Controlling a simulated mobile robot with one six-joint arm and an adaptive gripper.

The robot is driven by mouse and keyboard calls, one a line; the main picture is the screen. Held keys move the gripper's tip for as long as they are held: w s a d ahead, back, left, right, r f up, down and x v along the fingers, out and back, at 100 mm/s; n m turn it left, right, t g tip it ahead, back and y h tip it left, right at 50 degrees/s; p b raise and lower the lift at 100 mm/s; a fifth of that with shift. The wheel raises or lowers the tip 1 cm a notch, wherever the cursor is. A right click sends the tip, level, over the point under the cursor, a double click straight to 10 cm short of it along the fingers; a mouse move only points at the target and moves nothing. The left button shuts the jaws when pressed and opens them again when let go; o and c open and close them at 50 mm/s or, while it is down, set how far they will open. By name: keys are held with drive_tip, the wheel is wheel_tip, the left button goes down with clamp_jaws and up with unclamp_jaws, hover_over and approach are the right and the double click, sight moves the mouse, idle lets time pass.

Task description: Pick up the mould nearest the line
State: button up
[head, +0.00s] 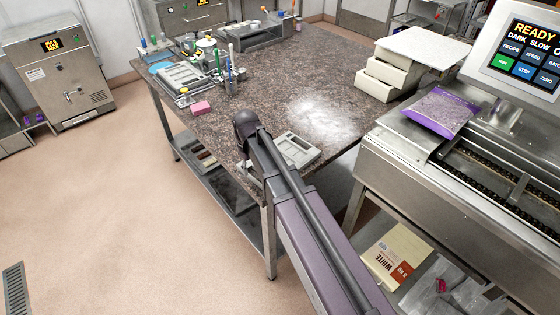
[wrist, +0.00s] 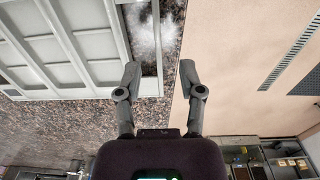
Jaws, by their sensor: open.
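In the head view a pale grey mould (head: 298,149) with shallow cavities lies flat near the front edge of the dark granite table. My arm covers part of its left side. In the wrist view a large pale grey mould (wrist: 75,45) with rectangular cavities fills the upper left. My gripper (wrist: 160,75) is open and empty, its two fingers spread apart. The left fingertip overlaps the mould's near right corner in the picture; I cannot tell whether they touch. In the head view my arm hides the gripper. Another grey mould (head: 184,76) lies at the table's far left.
White powder (head: 325,115) covers the table's middle right. Stacked cream blocks (head: 388,78) stand at the back right. The steel line (head: 395,150), with a purple bag (head: 440,112) on it, is to the right. A pink block (head: 201,108) and several tools stand at left. Floor is clear at left.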

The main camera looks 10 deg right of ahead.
sight(252, 177)
drive_tip(key=shift+f+b, duration=2.6)
drive_tip(key=shift+b, duration=0.05)
drive_tip(key=shift+d, duration=0.1)
clamp_jaws()
drive_tip(key=shift+w, duration=0.1)
